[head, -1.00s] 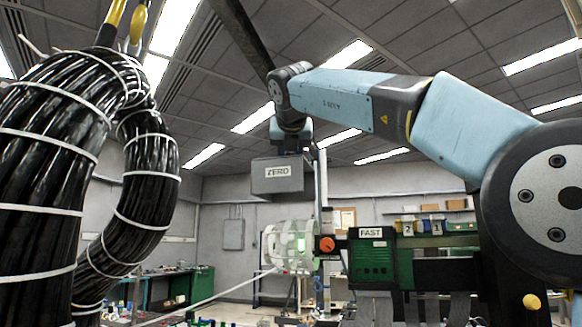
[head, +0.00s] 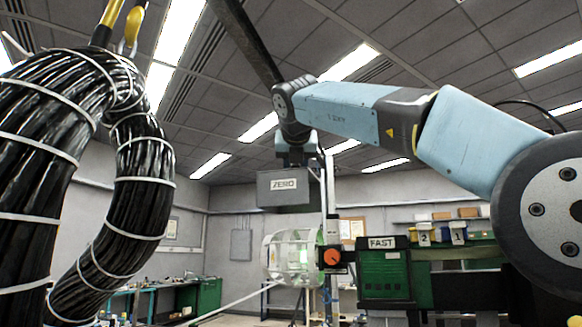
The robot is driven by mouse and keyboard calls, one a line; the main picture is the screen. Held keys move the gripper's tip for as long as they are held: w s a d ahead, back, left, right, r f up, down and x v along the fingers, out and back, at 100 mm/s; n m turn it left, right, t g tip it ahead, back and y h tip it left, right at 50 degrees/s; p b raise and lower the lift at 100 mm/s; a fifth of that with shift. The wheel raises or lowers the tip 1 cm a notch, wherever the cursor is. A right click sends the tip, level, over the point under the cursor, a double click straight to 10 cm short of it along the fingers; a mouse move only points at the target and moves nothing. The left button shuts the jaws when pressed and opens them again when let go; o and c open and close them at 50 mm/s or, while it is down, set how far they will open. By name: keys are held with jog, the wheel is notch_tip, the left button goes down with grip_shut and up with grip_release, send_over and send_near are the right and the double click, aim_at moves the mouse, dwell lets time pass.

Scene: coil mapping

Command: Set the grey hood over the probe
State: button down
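The grey hood (head: 277,199) is a box with a ZERO label, hanging upright in the air near the middle of the head view. My gripper (head: 297,160) is at its top and appears shut on it; the fingertips are small and partly hidden. Below the hood, with a small gap in the picture, is a clear ribbed drum (head: 283,262) with a faint green glow. I cannot make out the probe for certain; it may be in or behind this drum.
An orange knob (head: 332,257) on an upright post is right of the drum. A green box labelled FAST (head: 384,275) stands further right. Thick black cable bundles (head: 140,190) fill the left. A thin pale rod (head: 240,298) slants below the drum. Shelves with bins line the back wall.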

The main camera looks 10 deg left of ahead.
aim_at(296, 182)
jog(key=shift+f, duration=6.25)
jog(key=shift+s+f, duration=0.1)
jog(key=shift+s, duration=0.15)
jog(key=c, duration=0.7)
grip_release()
jog(key=v, duration=1.3)
jog(key=shift+s, duration=0.4)
